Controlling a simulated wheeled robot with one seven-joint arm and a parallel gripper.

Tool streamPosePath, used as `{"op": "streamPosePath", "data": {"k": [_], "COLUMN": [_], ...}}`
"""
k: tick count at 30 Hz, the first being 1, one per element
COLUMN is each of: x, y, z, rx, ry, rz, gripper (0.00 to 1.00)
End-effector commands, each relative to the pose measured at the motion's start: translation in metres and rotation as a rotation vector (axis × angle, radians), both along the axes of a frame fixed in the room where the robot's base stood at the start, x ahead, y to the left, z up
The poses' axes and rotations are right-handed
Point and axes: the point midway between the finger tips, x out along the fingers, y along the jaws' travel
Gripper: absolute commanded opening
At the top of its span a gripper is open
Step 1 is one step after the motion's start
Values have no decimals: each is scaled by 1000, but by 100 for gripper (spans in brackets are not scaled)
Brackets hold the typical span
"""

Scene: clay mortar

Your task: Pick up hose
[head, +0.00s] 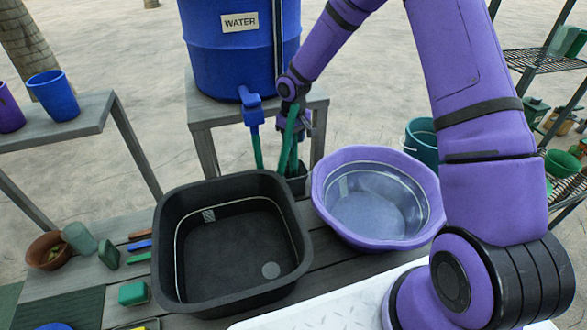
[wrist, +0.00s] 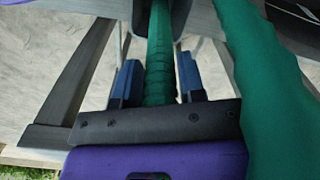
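The green hose (head: 288,145) hangs below the blue tap beside the water barrel, and two green lengths show there. My gripper (head: 291,118) is at the tap's right, over the upper part of the right-hand length. In the wrist view one green ribbed length of hose (wrist: 160,70) runs between my two blue fingertips, with narrow gaps on both sides. My gripper (wrist: 159,80) looks open around it. Another green length (wrist: 265,80) passes close to the camera at the right. Contact with the hose cannot be told.
The blue water barrel (head: 235,50) stands on a grey stand behind my gripper. A black tub (head: 180,250) and a purple basin (head: 335,215) are on the bench in front. A dark pot (head: 299,183) is below the hose. A wire shelf (head: 540,62) stands at the right.

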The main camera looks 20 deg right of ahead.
Motion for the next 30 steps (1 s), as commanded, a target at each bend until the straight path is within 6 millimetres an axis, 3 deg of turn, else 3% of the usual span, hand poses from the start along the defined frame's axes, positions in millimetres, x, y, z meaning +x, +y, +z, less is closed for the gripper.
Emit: {"op": "streamPosePath", "data": {"k": [1, 3, 17, 23, 30], "x": [0, 0, 1, 1, 1], "y": [0, 0, 0, 0, -1], "z": [0, 0, 8, 33, 88], "rx": [0, 0, 0, 0, -1], "ry": [0, 0, -2, -3, -6], "rz": [0, 0, -1, -1, -2], "gripper": [25, 10, 10, 10, 10]}}
